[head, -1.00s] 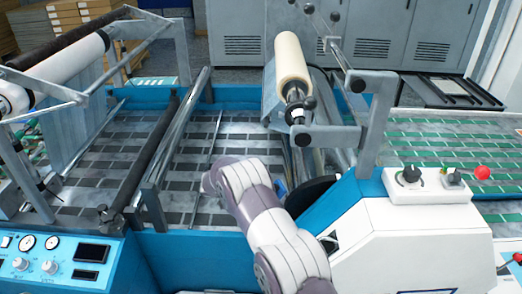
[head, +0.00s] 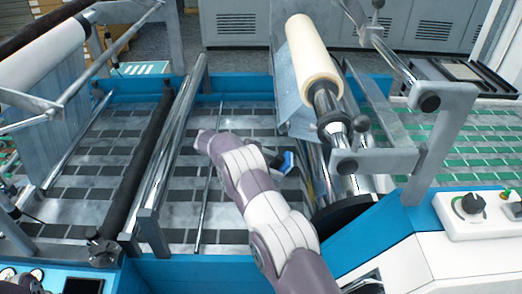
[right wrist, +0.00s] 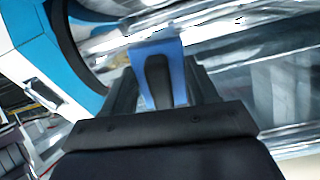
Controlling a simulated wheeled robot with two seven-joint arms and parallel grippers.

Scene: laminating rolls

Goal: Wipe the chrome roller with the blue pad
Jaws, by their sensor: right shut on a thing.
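My right gripper (head: 279,162) is shut on the pad and mostly hidden by my own arm. In the right wrist view, the pad (right wrist: 174,52) has a black handle (right wrist: 157,80) between the fingers of my right gripper (right wrist: 160,88). Shiny chrome (right wrist: 235,75) lies just beyond the pad. I cannot tell whether the pad touches it. My left gripper is not in view.
A cream film roll (head: 313,58) on a shaft hangs above the chrome roller. A grey bracket (head: 437,145) and white control housing (head: 478,220) stand to the right. Another chrome bar (head: 177,150) and a dark bar (head: 147,160) cross the bed to the left.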

